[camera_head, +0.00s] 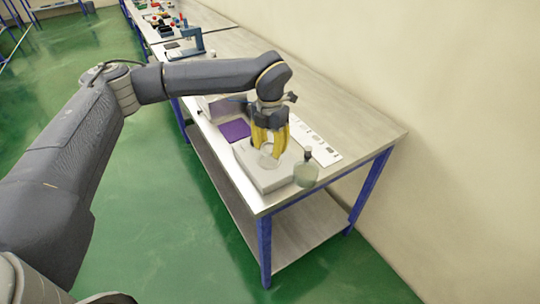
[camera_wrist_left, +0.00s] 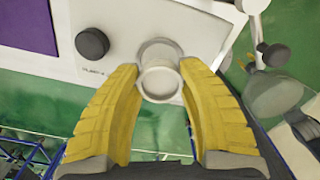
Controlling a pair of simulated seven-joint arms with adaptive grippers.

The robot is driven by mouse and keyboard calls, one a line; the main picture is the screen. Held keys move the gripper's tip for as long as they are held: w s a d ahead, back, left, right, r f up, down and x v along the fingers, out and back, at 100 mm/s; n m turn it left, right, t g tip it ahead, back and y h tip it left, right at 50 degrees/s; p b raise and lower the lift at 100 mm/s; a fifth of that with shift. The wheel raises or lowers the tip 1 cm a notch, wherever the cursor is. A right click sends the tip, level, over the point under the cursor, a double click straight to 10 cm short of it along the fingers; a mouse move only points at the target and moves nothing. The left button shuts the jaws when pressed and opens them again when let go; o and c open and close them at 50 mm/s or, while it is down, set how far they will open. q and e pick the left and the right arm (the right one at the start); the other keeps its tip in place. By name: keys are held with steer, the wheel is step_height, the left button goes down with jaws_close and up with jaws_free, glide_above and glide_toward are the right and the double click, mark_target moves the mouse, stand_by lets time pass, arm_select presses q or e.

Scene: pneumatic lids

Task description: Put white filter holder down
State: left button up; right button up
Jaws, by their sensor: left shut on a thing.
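My left gripper (camera_head: 268,150) has yellow ribbed fingers and points down over a white box-shaped device (camera_head: 270,180) near the table's end. In the left wrist view its fingertips (camera_wrist_left: 160,82) are shut on the white filter holder (camera_wrist_left: 160,80), a small round cup. The cup lies in front of a larger pale round fitting (camera_wrist_left: 158,52) on the device. I cannot tell whether the cup touches that fitting. The holder shows small and pale between the fingers in the head view (camera_head: 267,160). My right gripper is out of view.
A glass flask with a dark top (camera_head: 306,173) stands beside the device, at the table (camera_head: 360,125) corner. A purple pad (camera_head: 234,130) lies on the other side. A white strip with markings (camera_head: 316,144) lies behind. A black knob (camera_wrist_left: 92,42) is on the device. A blue apparatus (camera_head: 190,42) stands farther back.

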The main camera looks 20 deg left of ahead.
mark_target(270, 150)
arm_select(q)
steer(key=shift+f, duration=2.05)
steer(key=shift+f, duration=0.3)
steer(key=o, duration=0.9)
steer(key=shift+o, duration=0.2)
step_height(270, 150, up, 13)
steer(key=shift+f, duration=0.15)
